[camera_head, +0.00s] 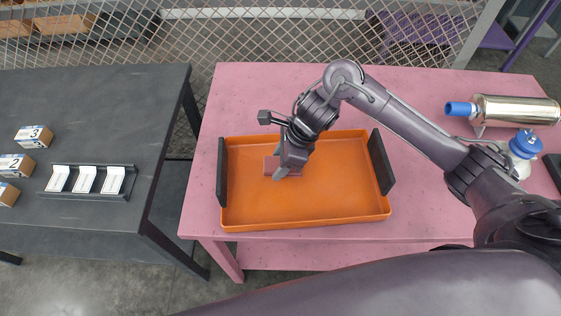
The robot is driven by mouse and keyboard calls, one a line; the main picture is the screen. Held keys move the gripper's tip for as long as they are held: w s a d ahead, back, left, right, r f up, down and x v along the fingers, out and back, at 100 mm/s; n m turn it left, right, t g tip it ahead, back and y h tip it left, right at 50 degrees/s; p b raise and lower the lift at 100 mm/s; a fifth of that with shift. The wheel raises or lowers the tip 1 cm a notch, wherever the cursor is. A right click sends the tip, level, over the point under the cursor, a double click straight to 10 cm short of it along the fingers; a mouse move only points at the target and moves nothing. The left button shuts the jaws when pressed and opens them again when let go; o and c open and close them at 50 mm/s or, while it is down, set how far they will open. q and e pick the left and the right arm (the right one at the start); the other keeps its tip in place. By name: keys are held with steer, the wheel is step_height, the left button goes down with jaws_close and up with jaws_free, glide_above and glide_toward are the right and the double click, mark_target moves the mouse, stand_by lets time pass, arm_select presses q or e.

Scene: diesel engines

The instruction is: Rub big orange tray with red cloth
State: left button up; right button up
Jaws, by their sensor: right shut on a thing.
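The big orange tray (310,212) lies on the pink table, with a dark upright handle at its left end and another at its right end. A small folded red cloth (270,165) is inside the tray, left of its middle and toward the back. My right gripper (283,172) reaches down into the tray and is shut on the red cloth. The gripper hides part of the cloth, and I cannot tell whether the cloth presses on the tray floor. My left gripper is not in view.
The pink table (240,100) has free room behind the tray. A metal cylinder with a blue cap (515,110) and a blue-topped part (525,143) stand at the right. A dark table (90,110) at left holds small boxes (33,136) and a rack (87,180).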

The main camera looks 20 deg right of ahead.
mark_target(273, 163)
steer(key=shift+r, duration=0.65)
steer(key=shift+r+p, duration=0.4)
steer(key=shift+p, duration=0.1)
steer(key=shift+r+p, duration=0.45)
steer(key=shift+r, duration=0.2)
steer(key=shift+s+r, duration=0.1)
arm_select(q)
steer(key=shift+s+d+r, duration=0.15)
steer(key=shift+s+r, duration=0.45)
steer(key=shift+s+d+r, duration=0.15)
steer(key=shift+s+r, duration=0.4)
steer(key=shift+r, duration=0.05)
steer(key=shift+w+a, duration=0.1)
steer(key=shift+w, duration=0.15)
